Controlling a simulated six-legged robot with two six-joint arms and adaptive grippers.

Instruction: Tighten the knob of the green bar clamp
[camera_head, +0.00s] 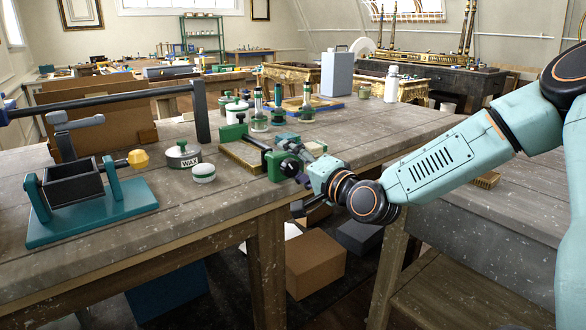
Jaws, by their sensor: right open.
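The green bar clamp (277,166) lies at the front edge of the near bench, right of the middle. My right gripper (299,161) comes in from the right and is open around or just beside that dark part. I cannot tell whether the fingers touch it. My left gripper is not in view.
A teal-based fixture (95,215) with a yellow knob stands on the left of the bench. A wax tin (183,155) and a small white jar (203,172) are left of the clamp. Several green-and-white containers (237,111) stand behind it.

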